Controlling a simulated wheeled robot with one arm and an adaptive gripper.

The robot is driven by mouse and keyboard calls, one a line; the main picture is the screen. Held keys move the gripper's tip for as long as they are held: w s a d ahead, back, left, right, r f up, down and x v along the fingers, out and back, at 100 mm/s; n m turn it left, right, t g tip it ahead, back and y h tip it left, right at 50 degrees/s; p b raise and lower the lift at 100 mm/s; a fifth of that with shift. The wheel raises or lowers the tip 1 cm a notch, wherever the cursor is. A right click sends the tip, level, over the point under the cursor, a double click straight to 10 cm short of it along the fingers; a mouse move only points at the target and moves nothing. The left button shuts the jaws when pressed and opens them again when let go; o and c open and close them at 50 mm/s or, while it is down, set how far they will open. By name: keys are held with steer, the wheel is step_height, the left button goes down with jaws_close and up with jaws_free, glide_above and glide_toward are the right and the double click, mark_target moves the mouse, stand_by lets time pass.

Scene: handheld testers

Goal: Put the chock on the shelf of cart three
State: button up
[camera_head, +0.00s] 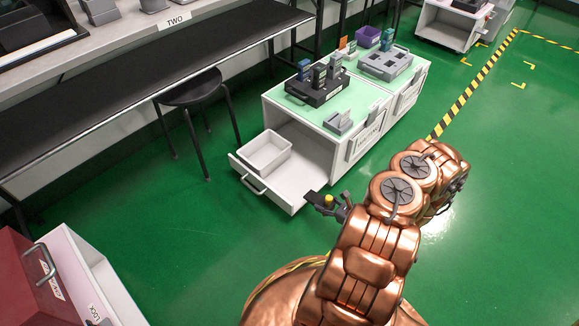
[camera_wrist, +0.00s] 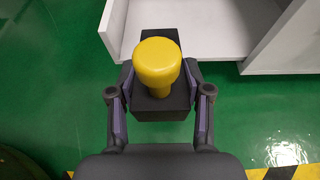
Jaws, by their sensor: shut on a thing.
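My gripper (camera_head: 330,203) is shut on the chock (camera_head: 318,198), a dark block with a yellow knob on top. In the wrist view the dark block (camera_wrist: 160,107) sits between the two fingers of my gripper (camera_wrist: 157,105), and the yellow knob (camera_wrist: 158,62) points up at the camera. The held block is just beyond the front right corner of a pulled-out white drawer (camera_head: 292,190); I cannot tell if they touch. No number three is readable on any cart. A white cart (camera_head: 452,25) stands at the far upper right.
The drawer holds a white bin (camera_head: 265,153) and belongs to a green-topped cabinet (camera_head: 300,120) bearing several devices. A black stool (camera_head: 190,90) stands left by the bench marked TWO (camera_head: 175,21). Yellow-black tape (camera_head: 470,87) crosses open green floor at right.

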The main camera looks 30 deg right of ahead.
steer(key=shift+w+a+f, duration=0.15)
steer(key=shift+w+a, duration=0.05)
steer(key=shift+w, duration=0.1)
steer(key=b, duration=0.6)
glide_above(292, 194)
steer(key=shift+f, duration=0.7)
steer(key=shift+w+f+b, duration=0.1)
steer(key=shift+f+b, duration=0.75)
steer(key=shift+f, duration=0.9)
steer(key=o, duration=1.3)
